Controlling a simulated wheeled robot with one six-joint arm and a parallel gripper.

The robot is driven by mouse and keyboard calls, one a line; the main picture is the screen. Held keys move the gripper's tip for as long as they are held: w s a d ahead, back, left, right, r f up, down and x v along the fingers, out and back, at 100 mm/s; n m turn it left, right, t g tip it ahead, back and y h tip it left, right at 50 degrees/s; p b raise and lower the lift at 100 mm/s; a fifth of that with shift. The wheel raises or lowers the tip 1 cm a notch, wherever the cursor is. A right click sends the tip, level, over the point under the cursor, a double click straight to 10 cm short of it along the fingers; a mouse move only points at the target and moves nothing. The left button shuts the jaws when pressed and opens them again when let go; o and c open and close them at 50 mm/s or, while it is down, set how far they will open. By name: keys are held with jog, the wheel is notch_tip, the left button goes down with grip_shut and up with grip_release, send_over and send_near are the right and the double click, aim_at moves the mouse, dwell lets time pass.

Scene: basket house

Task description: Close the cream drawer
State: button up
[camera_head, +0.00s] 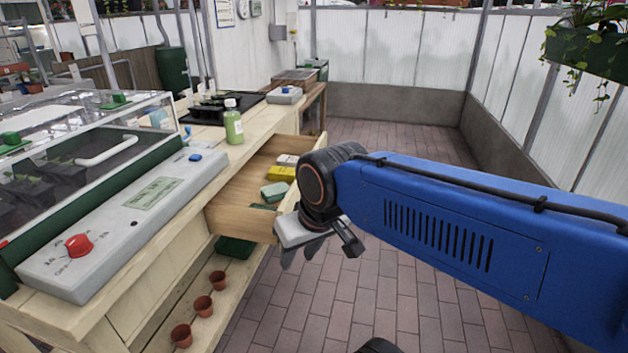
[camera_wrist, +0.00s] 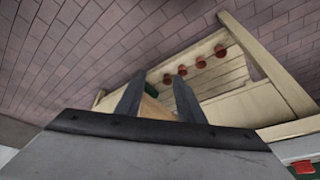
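The cream drawer (camera_head: 238,219) stands pulled out to the right from the wooden bench in the head view. Its near wooden side and inside show, with a yellow box, a pale green box and other small items in it. My gripper (camera_head: 300,257) is at the drawer's near outer corner, fingers pointing down. My wrist hides part of the drawer front, and I cannot tell whether they touch. In the wrist view my gripper (camera_wrist: 158,92) has its fingers apart with nothing held. A tan wooden part, seemingly of the drawer, shows between and beyond them.
The bench top (camera_head: 262,113) carries a grey control box (camera_head: 128,222) with a red knob and a green bottle (camera_head: 233,124). Several small pots (camera_head: 203,306) stand on the lower shelf. The brick floor (camera_head: 350,300) right of the bench is clear.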

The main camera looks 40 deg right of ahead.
jog(key=w+d+r+m, duration=0.1)
jog(key=w+m, duration=0.1)
jog(key=w+d+r+m, duration=0.1)
jog(key=w+d+m, duration=0.1)
jog(key=w+m, duration=0.1)
jog(key=w+d+r+m+g, duration=0.1)
jog(key=w+m, duration=0.1)
jog(key=shift+w+d+r, duration=0.25)
jog(key=shift+d+r, duration=0.05)
jog(key=shift+r, duration=0.1)
grip_shut()
jog(key=w+d+m+y, duration=0.1)
jog(key=w+d+m, duration=0.4)
jog(key=d+m, duration=0.3)
jog(key=w+d+r+m+y, duration=0.1)
jog(key=w+d+m, duration=0.4)
jog(key=d, duration=0.5)
jog(key=w+d+m+y, duration=0.1)
jog(key=w+d+m, duration=0.4)
jog(key=d+m, duration=0.3)
jog(key=w+a+f+n, duration=0.1)
jog(key=w+a+f, duration=0.2)
jog(key=f, duration=0.6)
jog(key=shift+w+a, duration=0.3)
jog(key=shift+w, duration=1.1)
